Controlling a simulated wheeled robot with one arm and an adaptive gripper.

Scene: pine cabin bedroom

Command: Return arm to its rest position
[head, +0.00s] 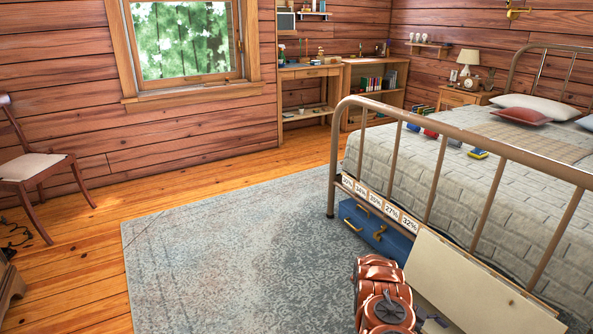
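My arm (383,292), reddish-brown and jointed, shows at the bottom edge right of centre, in front of the blue case and the pale board. It looks folded close to my body. A small dark part sticks out on its right side at the bottom edge; it may belong to my gripper, but too little shows to be sure. The fingertips cannot be made out, and no held object is visible.
A metal-framed bed (448,140) fills the right side. A chair (35,168) stands left. The rug (225,245) is clear. Desk (308,73) and shelves stand behind.

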